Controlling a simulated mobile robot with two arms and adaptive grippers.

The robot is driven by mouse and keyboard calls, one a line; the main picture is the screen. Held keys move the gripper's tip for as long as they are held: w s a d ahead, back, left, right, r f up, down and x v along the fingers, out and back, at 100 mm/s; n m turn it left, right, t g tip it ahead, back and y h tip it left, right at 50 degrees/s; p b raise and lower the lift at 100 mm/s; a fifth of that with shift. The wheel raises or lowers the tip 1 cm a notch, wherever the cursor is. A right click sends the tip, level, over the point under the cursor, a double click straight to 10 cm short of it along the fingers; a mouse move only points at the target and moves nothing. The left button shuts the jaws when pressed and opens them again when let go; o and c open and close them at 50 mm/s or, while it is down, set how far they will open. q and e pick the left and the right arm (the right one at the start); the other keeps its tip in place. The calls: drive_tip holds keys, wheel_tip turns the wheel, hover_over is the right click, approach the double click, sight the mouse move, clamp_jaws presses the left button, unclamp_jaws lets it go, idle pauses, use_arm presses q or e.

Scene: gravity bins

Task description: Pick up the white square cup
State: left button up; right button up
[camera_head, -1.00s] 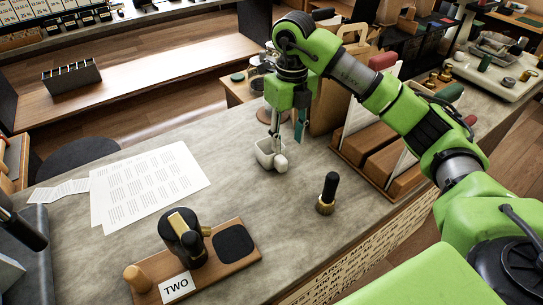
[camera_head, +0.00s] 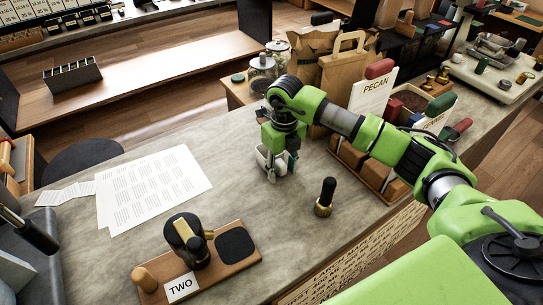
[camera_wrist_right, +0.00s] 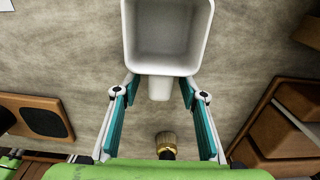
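The white square cup (camera_head: 263,158) stands on the grey stone counter, partly hidden by my right gripper (camera_head: 277,173) in the head view. In the right wrist view the cup (camera_wrist_right: 167,45) is at the top, its empty inside facing the camera. Its short white handle (camera_wrist_right: 159,88) points toward my gripper. The right gripper (camera_wrist_right: 160,86) is open, with one teal-padded finger on each side of the handle and visible gaps between. My left gripper is not in view.
A black-handled brass tool (camera_head: 325,198) stands on the counter near the gripper. A wooden board (camera_head: 225,262) marked TWO is in front. Printed sheets (camera_head: 150,185) lie left. Wooden bins with a PECAN sign (camera_head: 374,88) stand right, close to my arm.

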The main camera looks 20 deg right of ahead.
sight(282, 163)
clamp_jaws()
drive_tip(key=shift+r, duration=0.15)
drive_tip(key=shift+r+b, duration=0.25)
drive_tip(key=shift+b, duration=0.1)
wheel_tip(282, 163, up, 2)
drive_tip(key=shift+w+r+b, duration=0.1)
drive_tip(key=shift+b, duration=0.75)
drive_tip(key=s+a+r+b, duration=0.2)
drive_tip(key=s+a+r, duration=0.2)
drive_tip(key=s+r, duration=0.6)
drive_tip(key=s, duration=0.3)
drive_tip(key=shift+s+b, duration=0.3)
